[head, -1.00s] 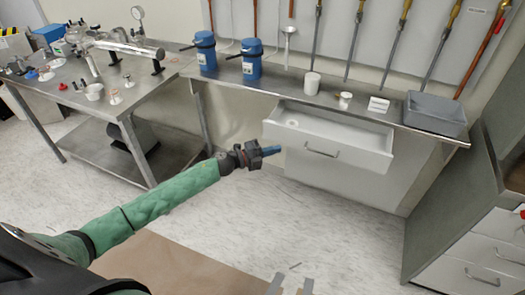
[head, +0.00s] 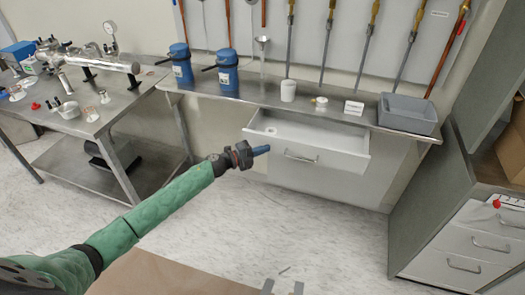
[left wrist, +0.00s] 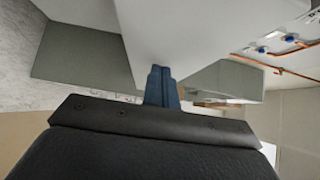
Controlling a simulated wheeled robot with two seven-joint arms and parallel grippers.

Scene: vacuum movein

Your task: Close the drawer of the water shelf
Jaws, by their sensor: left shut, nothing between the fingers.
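The water shelf's white drawer (head: 338,158) stands pulled out below the steel shelf top in the head view, with its bar handle (head: 300,157) on the front. A small white round item (head: 270,130) lies inside. My left gripper (head: 262,150) is shut and empty, its blue fingers overlapping the left part of the drawer front, left of the handle. In the left wrist view the shut fingers (left wrist: 161,86) point at a pale panel (left wrist: 180,40), likely the drawer front. Whether they touch it I cannot tell.
The shelf top (head: 255,94) carries blue canisters (head: 227,70), white cups and a grey bin (head: 407,113). A steel lab table (head: 110,115) stands at left, a grey drawer cabinet (head: 455,225) at right. The floor (head: 300,225) before the drawer is clear.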

